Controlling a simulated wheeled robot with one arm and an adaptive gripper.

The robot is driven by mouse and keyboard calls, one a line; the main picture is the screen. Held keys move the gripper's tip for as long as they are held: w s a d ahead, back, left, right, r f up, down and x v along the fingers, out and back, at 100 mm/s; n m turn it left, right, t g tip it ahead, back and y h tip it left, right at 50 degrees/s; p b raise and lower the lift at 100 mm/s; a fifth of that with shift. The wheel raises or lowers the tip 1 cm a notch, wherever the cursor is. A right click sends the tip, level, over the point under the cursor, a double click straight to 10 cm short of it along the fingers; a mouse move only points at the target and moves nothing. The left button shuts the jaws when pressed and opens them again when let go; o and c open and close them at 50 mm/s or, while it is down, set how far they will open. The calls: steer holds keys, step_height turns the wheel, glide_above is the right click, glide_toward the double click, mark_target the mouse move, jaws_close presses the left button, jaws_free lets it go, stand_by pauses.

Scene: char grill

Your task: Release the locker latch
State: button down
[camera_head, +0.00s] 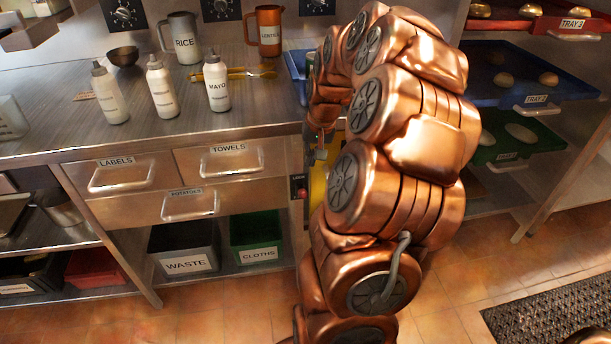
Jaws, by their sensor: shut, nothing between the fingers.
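The locker (317,186) shows only as a narrow yellow strip at the right end of the counter, mostly hidden behind my copper arm. A small dark plate with red on it (298,187) is at its left edge. My arm arches up and bends down toward the locker's upper part. My gripper (320,153) is at the arm's far end, small and partly covered; it looks shut, with nothing seen in it. I cannot make out the latch, nor whether the gripper touches it.
The steel counter (60,140) holds bottles, a bowl and two canisters. Below are closed drawers and the WASTE (186,240) and CLOTHS (257,228) bins. A rack with trays (535,92) stands at right. Open tiled floor (490,255) and a dark mat (550,315) lie right of my arm.

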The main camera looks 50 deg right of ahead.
mark_target(302, 192)
steer(key=x, duration=0.9)
steer(key=shift+w+f, duration=0.1)
steer(key=shift+f, duration=0.25)
